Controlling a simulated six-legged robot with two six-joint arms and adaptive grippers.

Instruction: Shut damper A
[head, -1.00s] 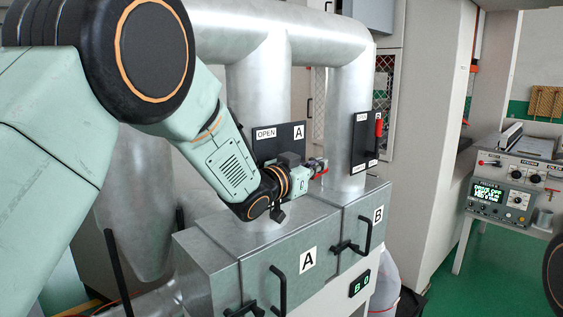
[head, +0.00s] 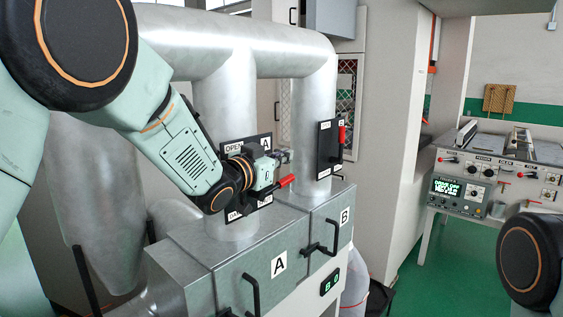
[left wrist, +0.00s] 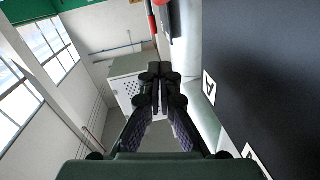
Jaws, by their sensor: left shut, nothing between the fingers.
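Damper A is a black plate (head: 238,152) on the left duct, marked OPEN and A at its top. Its lower part is mostly behind my left gripper, and its lower label is partly hidden. Its red lever handle (head: 287,181) sticks out to the right, about level, clear of the plate's right edge. My left gripper (head: 285,156) is in front of the plate, just above the lever handle, with its fingers pointing right. In the left wrist view its fingers (left wrist: 160,78) are shut and empty, and some red shows beyond them. My right gripper is out of view.
Damper B (head: 326,160), with its red handle up, is on the duct to the right. Below are metal boxes marked A (head: 265,268) and B (head: 340,232) with black handles. A control bench (head: 490,180) stands at the right. My other arm shows at lower right.

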